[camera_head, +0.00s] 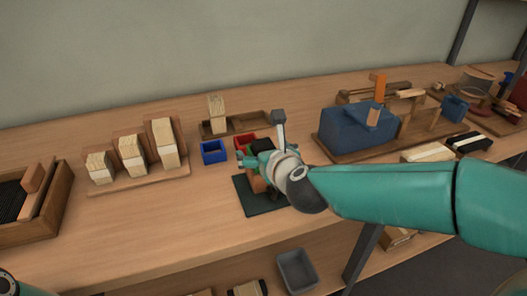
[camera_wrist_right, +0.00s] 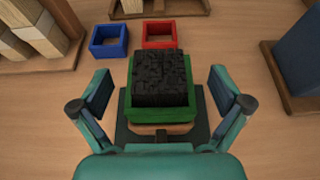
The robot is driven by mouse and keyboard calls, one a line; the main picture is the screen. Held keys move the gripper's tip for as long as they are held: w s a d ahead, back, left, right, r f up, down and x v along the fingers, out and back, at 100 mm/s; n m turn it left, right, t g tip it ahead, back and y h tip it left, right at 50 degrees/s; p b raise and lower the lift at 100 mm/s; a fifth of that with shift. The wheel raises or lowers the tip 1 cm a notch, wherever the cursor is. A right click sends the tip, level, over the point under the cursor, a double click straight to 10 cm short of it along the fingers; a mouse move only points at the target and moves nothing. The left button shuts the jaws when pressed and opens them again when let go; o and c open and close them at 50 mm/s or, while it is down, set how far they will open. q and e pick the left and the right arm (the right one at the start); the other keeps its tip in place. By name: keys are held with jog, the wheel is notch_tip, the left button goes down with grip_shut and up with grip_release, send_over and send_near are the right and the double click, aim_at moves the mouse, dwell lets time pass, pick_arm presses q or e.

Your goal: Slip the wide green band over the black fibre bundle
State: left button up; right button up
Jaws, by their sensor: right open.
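The black fibre bundle (camera_wrist_right: 160,78) stands upright in the middle of the right wrist view. The wide green band (camera_wrist_right: 162,115) is around its lower part, and the black fibres rise above the band's rim. A wooden piece shows under the band's near side, on a dark mat (camera_wrist_right: 123,135). My right gripper (camera_wrist_right: 161,92) is open, with one finger on each side of the bundle and visible gaps to both. In the head view my right gripper (camera_head: 258,162) covers most of the bundle and band. My left gripper is not seen.
A blue band (camera_wrist_right: 109,41) and a red band (camera_wrist_right: 159,35) lie behind the bundle. Pale bundles stand on a wooden stand (camera_head: 137,178) at left. A blue block on a wooden base (camera_head: 350,130) stands at right. The bench front left of the mat is clear.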

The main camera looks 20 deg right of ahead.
jog(key=shift+s+b, duration=0.3)
jog(key=shift+s, duration=1.1)
jog(key=shift+s+d, duration=0.1)
jog(key=shift+s, duration=2.65)
